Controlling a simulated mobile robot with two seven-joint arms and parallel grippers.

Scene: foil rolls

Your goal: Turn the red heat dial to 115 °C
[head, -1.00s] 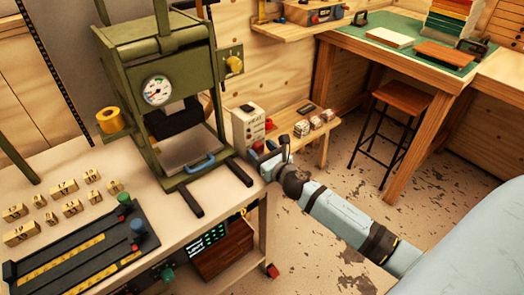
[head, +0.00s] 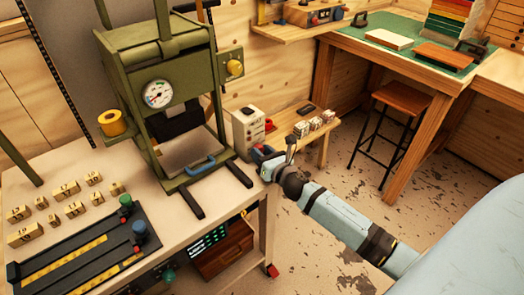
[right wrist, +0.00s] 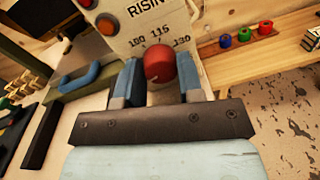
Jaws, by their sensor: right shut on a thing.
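The red heat dial (right wrist: 159,64) sits on the front of a cream control box (right wrist: 125,22). In the right wrist view, numbers 115 and 130 are printed above the dial, with a third number to their left that is hard to read. My right gripper (right wrist: 160,72) is shut on the dial, one blue finger on each side. The dial's exact setting is unclear. In the head view, the box (head: 248,126) stands right of the green press, and my right gripper (head: 266,156) is low at its front. The left gripper is out of view.
The green press (head: 165,100) stands on the bench (head: 190,222) left of the box. A low wooden shelf (head: 323,137) with small printed blocks is behind my right gripper. A stool (head: 402,98) stands farther right, with open floor in front.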

